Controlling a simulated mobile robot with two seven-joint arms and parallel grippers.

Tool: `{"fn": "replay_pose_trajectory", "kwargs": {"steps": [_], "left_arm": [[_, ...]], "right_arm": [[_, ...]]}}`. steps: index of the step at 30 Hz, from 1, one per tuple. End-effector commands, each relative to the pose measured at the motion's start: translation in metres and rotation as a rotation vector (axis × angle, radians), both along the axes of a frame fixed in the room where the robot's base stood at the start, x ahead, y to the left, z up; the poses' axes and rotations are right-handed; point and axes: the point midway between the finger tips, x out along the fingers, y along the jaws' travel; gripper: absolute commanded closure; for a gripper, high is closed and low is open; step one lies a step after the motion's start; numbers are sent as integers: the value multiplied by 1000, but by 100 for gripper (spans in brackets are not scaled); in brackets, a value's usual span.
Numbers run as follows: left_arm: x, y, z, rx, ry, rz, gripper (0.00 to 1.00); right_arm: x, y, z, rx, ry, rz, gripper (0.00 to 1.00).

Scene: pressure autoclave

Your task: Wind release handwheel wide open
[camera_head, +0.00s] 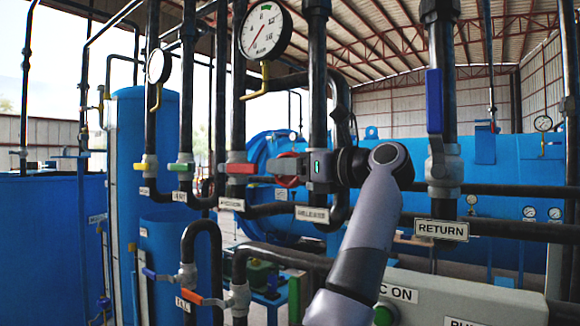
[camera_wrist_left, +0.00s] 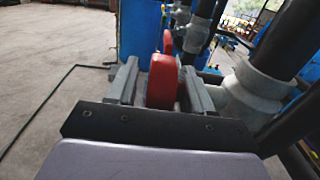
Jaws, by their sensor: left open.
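The red release handwheel (camera_head: 283,181) is on the pipework above the release label (camera_head: 312,214), partly hidden behind my left gripper (camera_head: 296,168). In the left wrist view the thick red rim (camera_wrist_left: 162,82) stands between the two grey fingers of my left gripper (camera_wrist_left: 160,86). The fingers are apart, with a gap visible on the left side of the rim; on the right the finger is close and I cannot tell if it touches. My right gripper is in neither view.
A blue-handled valve (camera_head: 435,100) stands on the pipe right of my arm, above the return label (camera_head: 441,230). A red lever (camera_head: 241,168) sits left of the handwheel. A pressure gauge (camera_head: 265,32) hangs above. Pipes crowd around; open floor (camera_wrist_left: 50,60) shows in the wrist view.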

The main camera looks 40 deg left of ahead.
Motion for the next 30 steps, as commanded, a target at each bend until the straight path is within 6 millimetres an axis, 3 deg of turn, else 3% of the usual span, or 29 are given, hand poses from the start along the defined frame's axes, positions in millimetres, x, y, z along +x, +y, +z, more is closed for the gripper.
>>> {"fn": "replay_pose_trajectory", "kwargs": {"steps": [1,2,6,17,30], "left_arm": [[0,0,0,0,0,0,49],[0,0,0,0,0,0,55],[0,0,0,-1,0,0,100],[0,-1,0,-48,-7,-3,100],[0,1,2,-350,-40,-5,100]], "right_arm": [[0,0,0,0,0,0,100],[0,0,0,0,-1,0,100],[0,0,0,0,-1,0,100],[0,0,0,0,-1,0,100],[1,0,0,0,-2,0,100]]}}
